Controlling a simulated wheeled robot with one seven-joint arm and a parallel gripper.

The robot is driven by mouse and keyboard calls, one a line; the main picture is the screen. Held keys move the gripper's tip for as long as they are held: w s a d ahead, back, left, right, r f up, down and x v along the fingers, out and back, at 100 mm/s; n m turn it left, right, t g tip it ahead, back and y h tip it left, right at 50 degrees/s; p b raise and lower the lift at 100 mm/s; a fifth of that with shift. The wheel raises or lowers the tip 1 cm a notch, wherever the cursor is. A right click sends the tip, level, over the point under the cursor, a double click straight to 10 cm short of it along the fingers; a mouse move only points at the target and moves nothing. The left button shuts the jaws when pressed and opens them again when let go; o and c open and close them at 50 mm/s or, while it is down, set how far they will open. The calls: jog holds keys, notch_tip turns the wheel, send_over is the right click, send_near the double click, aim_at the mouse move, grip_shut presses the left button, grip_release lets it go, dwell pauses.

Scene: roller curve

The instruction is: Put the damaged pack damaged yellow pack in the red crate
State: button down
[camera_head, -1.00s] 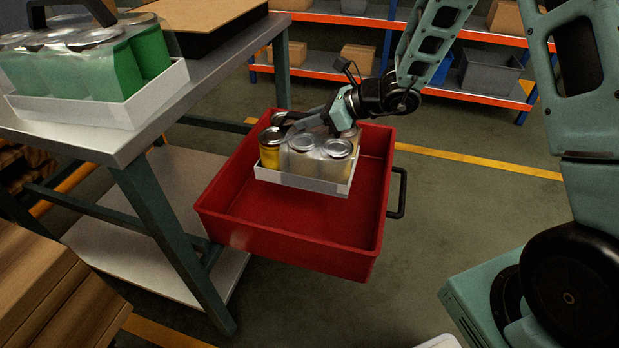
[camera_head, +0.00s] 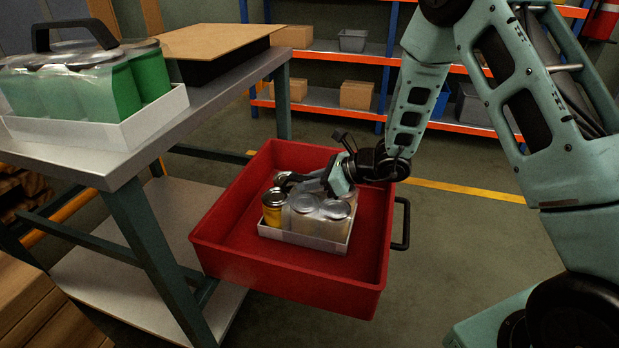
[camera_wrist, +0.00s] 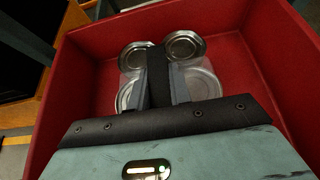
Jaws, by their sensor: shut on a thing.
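The yellow pack (camera_head: 305,226) is a white tray of cans under clear film, with one bare yellow can at its left front corner. It is inside the red crate (camera_head: 290,277), low between the walls; I cannot tell if it touches the floor. My gripper (camera_head: 298,183) is over the pack and shut on its dark handle. In the wrist view my gripper (camera_wrist: 160,90) is closed around the dark handle strap (camera_wrist: 158,75), with silver can lids (camera_wrist: 184,45) on both sides. The crate's red wall (camera_wrist: 85,75) surrounds them.
A green pack (camera_head: 85,90) with a black handle sits on the metal table (camera_head: 180,110) at left, beside a cardboard-topped black box (camera_head: 215,42). The crate has a black side handle (camera_head: 403,225). Orange-and-blue shelves (camera_head: 330,100) stand behind. Floor right of the crate is clear.

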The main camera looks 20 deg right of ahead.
jog(key=c, duration=1.7)
grip_release()
jog(key=shift+f, duration=0.15)
jog(key=o, duration=0.4)
jog(key=shift+r, duration=0.2)
